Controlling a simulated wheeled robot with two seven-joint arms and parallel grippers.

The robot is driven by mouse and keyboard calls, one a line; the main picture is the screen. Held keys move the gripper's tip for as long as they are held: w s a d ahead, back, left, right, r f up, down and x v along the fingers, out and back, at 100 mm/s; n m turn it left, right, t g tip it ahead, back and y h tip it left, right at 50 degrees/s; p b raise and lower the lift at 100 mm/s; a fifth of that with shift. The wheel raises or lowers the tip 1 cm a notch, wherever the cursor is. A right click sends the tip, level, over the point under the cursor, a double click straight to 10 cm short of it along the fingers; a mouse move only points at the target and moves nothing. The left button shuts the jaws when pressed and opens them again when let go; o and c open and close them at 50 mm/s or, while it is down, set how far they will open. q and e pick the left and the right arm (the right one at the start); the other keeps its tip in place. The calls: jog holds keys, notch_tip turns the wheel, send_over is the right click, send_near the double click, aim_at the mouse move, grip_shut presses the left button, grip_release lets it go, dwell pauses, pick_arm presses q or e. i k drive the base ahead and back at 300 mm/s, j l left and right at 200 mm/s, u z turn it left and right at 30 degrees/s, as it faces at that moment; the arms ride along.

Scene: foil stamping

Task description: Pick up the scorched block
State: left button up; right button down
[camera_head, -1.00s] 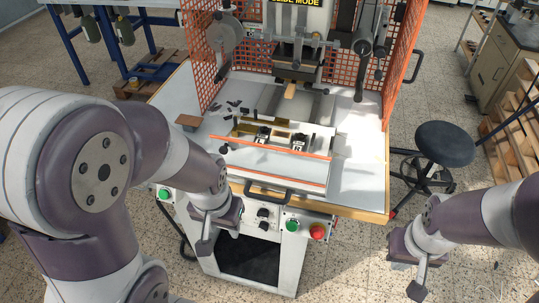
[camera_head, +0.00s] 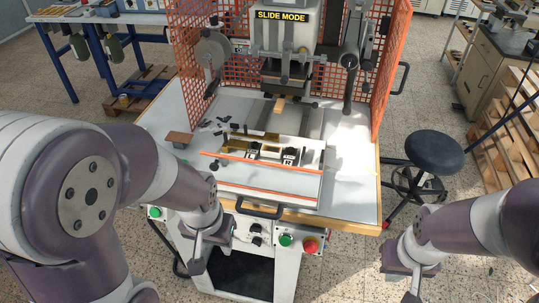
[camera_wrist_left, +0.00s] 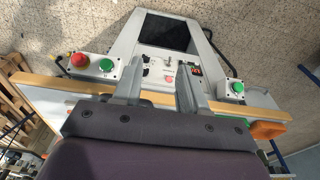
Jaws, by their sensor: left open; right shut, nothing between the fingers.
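A small brown block (camera_head: 179,138) lies flat at the left edge of the press table. A lighter tan piece (camera_head: 279,104) shows under the press head. I cannot tell for certain which is scorched; the brown one is darker. My left gripper (camera_head: 197,258) is open and empty in front of the press, below the table edge, well short of both pieces. Its two fingers (camera_wrist_left: 158,88) show apart in the left wrist view, with the control panel beyond them and no block between. My right gripper (camera_head: 411,291) is shut and empty over the floor, right of the press.
The fixture (camera_head: 265,185) with orange strips and labelled black pieces sits mid-table. Orange mesh guards (camera_head: 188,60) flank the press. A black handle (camera_head: 259,210) and red button (camera_head: 309,246) stick out in front. A black stool (camera_head: 434,150) stands at right. The table's right side is clear.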

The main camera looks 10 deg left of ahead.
aim_at(272, 150)
jog(key=i+j+z, duration=0.1)
jog(key=j+z, duration=0.8)
jog(key=i+j+z, duration=0.2)
jog(key=i+l, duration=0.05)
jog(key=l, duration=0.05)
